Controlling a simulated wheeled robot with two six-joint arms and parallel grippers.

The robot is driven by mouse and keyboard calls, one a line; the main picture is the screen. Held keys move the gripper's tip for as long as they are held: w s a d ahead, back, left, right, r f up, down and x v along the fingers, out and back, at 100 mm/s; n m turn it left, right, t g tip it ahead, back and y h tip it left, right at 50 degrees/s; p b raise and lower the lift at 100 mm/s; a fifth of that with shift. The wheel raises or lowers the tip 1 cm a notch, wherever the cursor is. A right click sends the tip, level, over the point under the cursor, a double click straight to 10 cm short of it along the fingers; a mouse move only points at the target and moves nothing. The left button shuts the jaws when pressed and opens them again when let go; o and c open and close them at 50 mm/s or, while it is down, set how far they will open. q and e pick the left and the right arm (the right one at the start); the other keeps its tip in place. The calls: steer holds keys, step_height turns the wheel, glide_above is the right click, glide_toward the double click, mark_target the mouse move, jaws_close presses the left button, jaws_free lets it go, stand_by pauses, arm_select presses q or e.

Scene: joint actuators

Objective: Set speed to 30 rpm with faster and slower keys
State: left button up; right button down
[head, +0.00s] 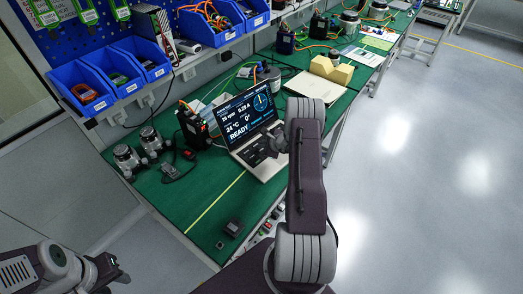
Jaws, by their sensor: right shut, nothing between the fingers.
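An open laptop (246,114) stands on the green bench. Its dark screen shows what looks like 25 rpm, 0.23 A, 24 °C, 0° and READY, with a round dial at the upper right. The small print is hard to read. The keyboard is partly hidden by my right arm, and I cannot make out the faster and slower keys. My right gripper (273,140) is shut and empty, over or at the keyboard's right part; contact cannot be told. My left gripper (112,271) is low at the left, off the bench; its fingers are unclear.
Round metal actuators (127,158) stand left of the laptop, with a dark handheld device (177,167) near them. A black unit (193,127) with orange cables is behind. A small black box (233,228) lies near the front edge. Blue bins (83,89) hang above.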

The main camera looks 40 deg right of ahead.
steer(key=shift+f, duration=0.15)
stand_by(0.5)
steer(key=shift+f+b, duration=0.3)
steer(key=shift+b, duration=0.5)
steer(key=shift+f+b, duration=0.3)
steer(key=shift+b, duration=0.15)
steer(key=shift+s+f+b, duration=0.15)
steer(key=shift+f+b, duration=0.05)
steer(key=shift+b, duration=0.2)
stand_by(0.5)
steer(key=shift+s+a+f, duration=0.1)
steer(key=shift+a+f, duration=0.05)
stand_by(0.3)
steer(key=shift+r, duration=0.8)
